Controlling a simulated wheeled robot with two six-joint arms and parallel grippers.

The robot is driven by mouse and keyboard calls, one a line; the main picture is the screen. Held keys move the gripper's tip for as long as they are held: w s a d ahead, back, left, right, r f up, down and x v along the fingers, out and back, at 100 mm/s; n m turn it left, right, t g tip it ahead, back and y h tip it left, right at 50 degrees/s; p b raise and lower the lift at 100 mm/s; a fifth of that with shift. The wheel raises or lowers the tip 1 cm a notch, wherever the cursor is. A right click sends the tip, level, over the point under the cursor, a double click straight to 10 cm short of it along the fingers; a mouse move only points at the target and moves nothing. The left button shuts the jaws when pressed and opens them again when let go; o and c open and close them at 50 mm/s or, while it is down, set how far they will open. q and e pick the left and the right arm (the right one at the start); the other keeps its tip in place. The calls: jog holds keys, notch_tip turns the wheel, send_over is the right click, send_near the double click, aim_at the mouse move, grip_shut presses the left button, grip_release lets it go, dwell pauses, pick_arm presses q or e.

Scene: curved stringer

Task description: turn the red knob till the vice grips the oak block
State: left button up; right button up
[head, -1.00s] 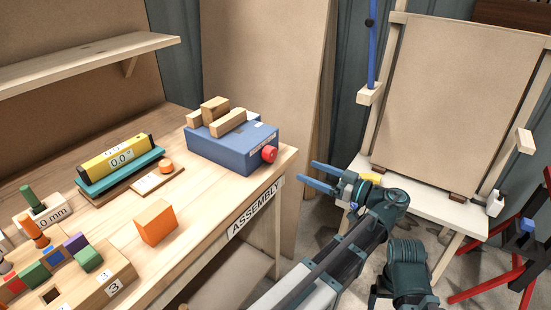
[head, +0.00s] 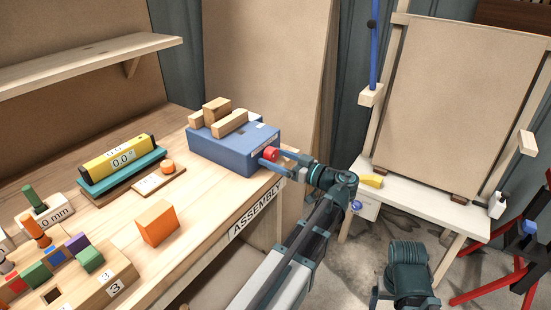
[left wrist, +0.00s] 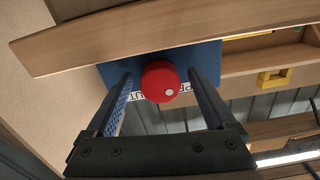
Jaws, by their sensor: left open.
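The blue vice (head: 232,147) stands at the right end of the workbench, with wooden jaws (head: 231,123) on top. The oak block (head: 216,107) sits between the jaws; I cannot tell whether they touch it on both sides. The red knob (head: 271,153) is on the vice's right face. My left gripper (head: 273,158) is at the knob, open. In the left wrist view, the fingers (left wrist: 160,76) stand either side of the knob (left wrist: 160,82), with gaps on both sides. A pale dot shows on the knob's face. My right gripper is not in view.
An orange block (head: 157,222), a yellow level (head: 118,155) on a teal base and a small board with an orange knob (head: 167,167) lie left of the vice. A wooden shelf (head: 90,65) hangs above. A white stool-like surface (head: 430,204) is at right.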

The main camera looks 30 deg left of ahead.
pick_arm(q)
jog(key=c, duration=1.4)
jog(key=m, duration=0.4)
jog(key=shift+s+m, duration=0.1)
jog(key=shift+m, duration=0.2)
jog(key=m, duration=0.5)
jog(key=shift+r, duration=0.15)
jog(key=m, duration=0.5)
jog(key=shift+s, duration=0.1)
jog(key=shift+r+m, duration=0.15)
jog(key=shift+m, duration=2.15)
